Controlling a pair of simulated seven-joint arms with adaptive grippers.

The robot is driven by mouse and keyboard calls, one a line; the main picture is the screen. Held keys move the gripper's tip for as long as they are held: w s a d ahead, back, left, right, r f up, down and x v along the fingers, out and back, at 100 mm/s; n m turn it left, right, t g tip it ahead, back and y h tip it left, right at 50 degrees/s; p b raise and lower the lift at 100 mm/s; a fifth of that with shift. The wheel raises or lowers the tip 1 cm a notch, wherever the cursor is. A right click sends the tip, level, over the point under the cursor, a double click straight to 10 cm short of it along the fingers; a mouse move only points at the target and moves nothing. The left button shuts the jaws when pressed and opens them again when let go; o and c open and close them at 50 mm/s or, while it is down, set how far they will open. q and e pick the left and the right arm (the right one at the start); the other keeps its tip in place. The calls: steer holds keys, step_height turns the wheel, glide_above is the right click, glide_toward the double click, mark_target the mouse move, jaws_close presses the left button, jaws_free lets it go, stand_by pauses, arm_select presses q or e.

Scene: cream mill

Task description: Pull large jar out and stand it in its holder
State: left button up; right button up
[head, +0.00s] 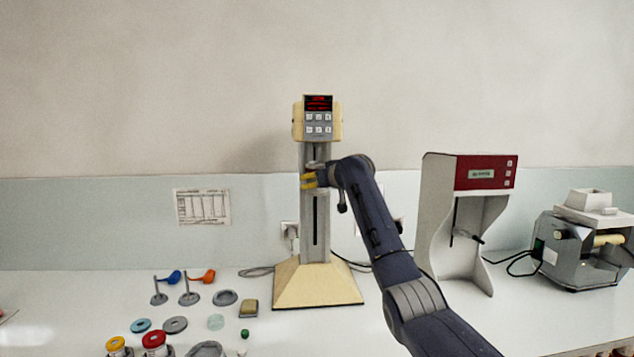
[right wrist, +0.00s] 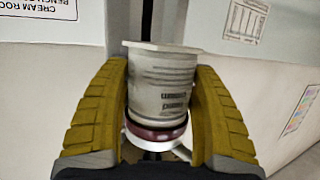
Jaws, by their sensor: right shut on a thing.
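My right gripper (head: 311,180) is at the grey column of the cream mill (head: 318,285), below its head with the red display. In the right wrist view the yellow fingers (right wrist: 160,125) are shut on a pale grey jar (right wrist: 162,80), one finger on each side. The jar has printed text, upside down in this view, a wide pale rim and a dark red band at its other end. In the head view the jar is mostly hidden by the gripper. I cannot tell which is the jar's holder. My left gripper is not in view.
Two small stands with a blue spoon (head: 172,277) and an orange spoon (head: 207,275), discs and a sponge (head: 249,308) are left of the mill. Red-capped (head: 154,340) and yellow-capped jars stand in front. A red-topped machine (head: 482,172) and a grey roller machine (head: 582,250) stand right.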

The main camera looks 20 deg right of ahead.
steer(key=shift+f, duration=0.5)
step_height(320, 180, down, 8)
stand_by(2.3)
steer(key=shift+f, duration=0.15)
steer(key=shift+s, duration=0.1)
steer(key=s+a, duration=0.1)
steer(key=s, duration=0.8)
steer(key=shift+s+a, duration=0.25)
steer(key=shift+a, duration=0.15)
stand_by(1.2)
steer(key=shift+f, duration=0.15)
